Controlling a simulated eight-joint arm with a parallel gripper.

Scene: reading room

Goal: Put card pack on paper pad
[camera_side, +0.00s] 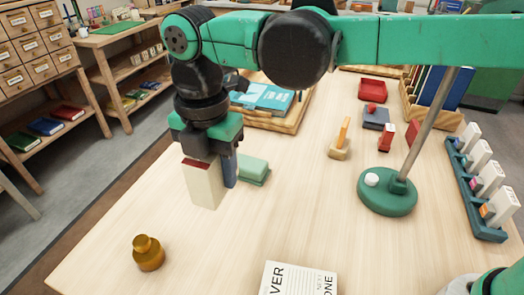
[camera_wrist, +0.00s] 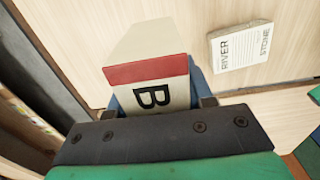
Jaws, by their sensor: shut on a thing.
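The card pack (camera_side: 204,186) is a cream box with a red band, held upright above the table at the left-centre of the side view. In the wrist view the card pack (camera_wrist: 150,70) shows the red band and a black letter B. My gripper (camera_side: 212,160) is shut on its upper end; the box's lower end hangs free. The paper pad (camera_side: 299,281) is white with black lettering and lies flat at the front edge of the side view, partly cut off. It also shows in the wrist view (camera_wrist: 240,46), apart from the pack.
A brass weight (camera_side: 148,254) stands at the front left. A green block (camera_side: 253,169) lies behind my gripper. A green lamp base (camera_side: 387,194) and a rack (camera_side: 478,190) of several boxes stand at the right. The table between the pack and the pad is clear.

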